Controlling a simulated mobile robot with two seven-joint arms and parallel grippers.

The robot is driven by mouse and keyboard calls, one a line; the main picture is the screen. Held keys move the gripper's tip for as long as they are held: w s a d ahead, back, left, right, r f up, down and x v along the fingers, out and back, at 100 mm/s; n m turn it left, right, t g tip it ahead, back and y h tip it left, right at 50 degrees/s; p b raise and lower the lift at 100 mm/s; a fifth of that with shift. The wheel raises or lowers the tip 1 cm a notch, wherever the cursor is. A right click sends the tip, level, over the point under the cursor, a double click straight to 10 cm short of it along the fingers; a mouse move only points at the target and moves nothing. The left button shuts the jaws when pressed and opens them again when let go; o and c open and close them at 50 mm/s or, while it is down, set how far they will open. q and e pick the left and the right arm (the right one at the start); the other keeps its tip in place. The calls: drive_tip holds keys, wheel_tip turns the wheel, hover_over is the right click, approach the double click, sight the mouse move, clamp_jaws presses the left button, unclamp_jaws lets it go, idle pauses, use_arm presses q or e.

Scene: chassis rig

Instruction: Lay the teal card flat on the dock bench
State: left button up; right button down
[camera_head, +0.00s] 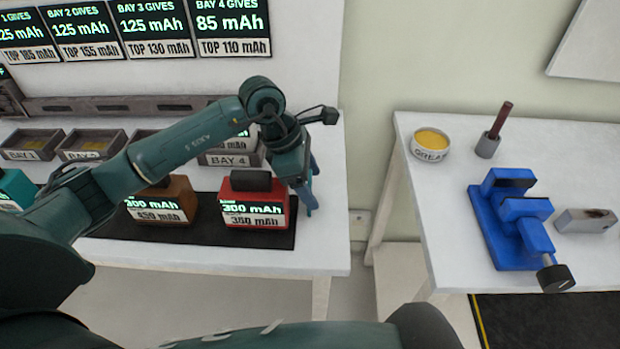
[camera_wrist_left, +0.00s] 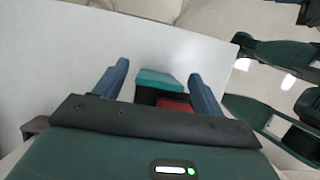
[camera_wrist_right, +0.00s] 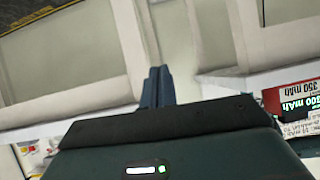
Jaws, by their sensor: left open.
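My left gripper (camera_head: 308,190) is open at the right end of the dock bench (camera_head: 322,235), close beside a red pack (camera_head: 255,205). In the left wrist view a flat-topped teal piece (camera_wrist_left: 157,79) shows between the open fingers (camera_wrist_left: 157,85), with something red just below it. I cannot tell whether this is the teal card, nor how it rests. A teal block (camera_head: 15,188) is cut off at the left edge of the head view. My right gripper (camera_wrist_right: 157,88) is shut and appears empty in the right wrist view; it is not visible in the head view.
A brown pack (camera_head: 165,200) stands on the black mat (camera_head: 200,240) left of the red one. Several grey bay trays (camera_head: 92,145) stand behind.

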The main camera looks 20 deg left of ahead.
use_arm(q)
drive_tip(key=shift+a+r, duration=0.2)
drive_tip(key=shift+r, duration=0.25)
drive_tip(key=b+v, duration=0.1)
drive_tip(key=v, duration=1)
drive_tip(key=shift+b, duration=0.4)
use_arm(e)
drive_tip(key=shift+a+f, duration=0.15)
drive_tip(key=shift+a, duration=0.15)
use_arm(q)
drive_tip(key=shift+s, duration=0.1)
use_arm(e)
drive_tip(key=shift+s+d+f, duration=0.1)
